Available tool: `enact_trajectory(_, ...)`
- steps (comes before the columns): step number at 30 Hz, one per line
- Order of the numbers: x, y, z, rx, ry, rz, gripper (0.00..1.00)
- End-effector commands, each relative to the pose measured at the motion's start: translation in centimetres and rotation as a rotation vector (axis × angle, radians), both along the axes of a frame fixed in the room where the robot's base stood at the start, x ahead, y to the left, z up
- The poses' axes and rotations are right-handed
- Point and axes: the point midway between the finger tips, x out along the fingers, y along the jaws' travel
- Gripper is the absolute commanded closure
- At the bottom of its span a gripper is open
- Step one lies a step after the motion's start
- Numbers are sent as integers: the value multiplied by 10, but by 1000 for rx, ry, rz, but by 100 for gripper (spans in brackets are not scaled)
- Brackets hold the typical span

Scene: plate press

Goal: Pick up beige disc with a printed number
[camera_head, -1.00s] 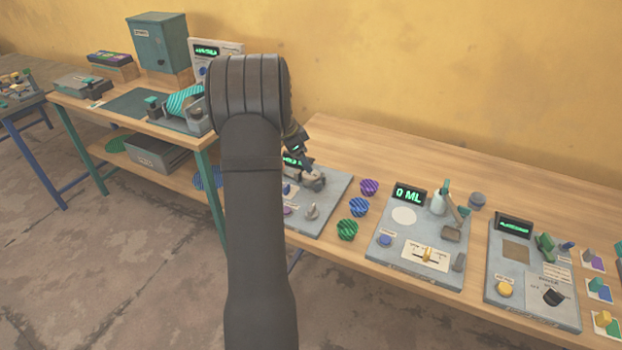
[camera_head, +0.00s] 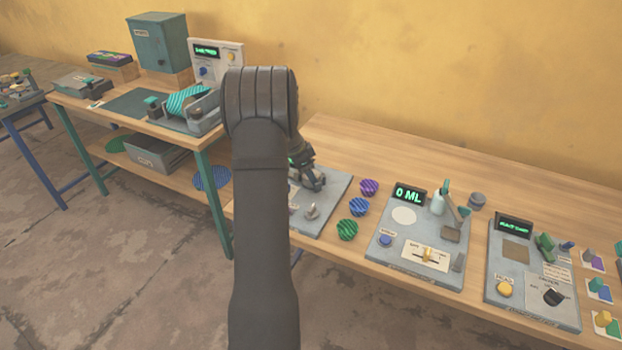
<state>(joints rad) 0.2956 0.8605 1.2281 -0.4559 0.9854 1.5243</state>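I cannot make out a beige disc with a printed number in the head view. The part of the grey press board (camera_head: 331,214) behind my arm is hidden. My gripper (camera_head: 312,180) shows only in part, dark and small, past the right side of my arm and low over that board. Whether its fingers are open or shut is too small to tell, and I see nothing clearly between them.
Purple, blue and green striped pieces (camera_head: 359,206) stand right of the board. Further right are a panel reading 0 ML (camera_head: 408,194) with a pale round pad (camera_head: 404,216), and another panel (camera_head: 515,254). The table's back strip (camera_head: 420,160) is clear.

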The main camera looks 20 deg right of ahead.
Motion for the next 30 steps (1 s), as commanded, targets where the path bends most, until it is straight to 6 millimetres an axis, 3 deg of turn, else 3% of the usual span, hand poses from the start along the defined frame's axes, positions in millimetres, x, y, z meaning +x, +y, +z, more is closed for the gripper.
enact_trajectory(2,0,0,1,0,-1,0,82)
enact_trajectory(11,0,0,6,-1,-2,0,82)
enact_trajectory(19,1,0,42,-2,-3,0,82)
enact_trajectory(30,-61,-45,87,-1,-3,-4,82)
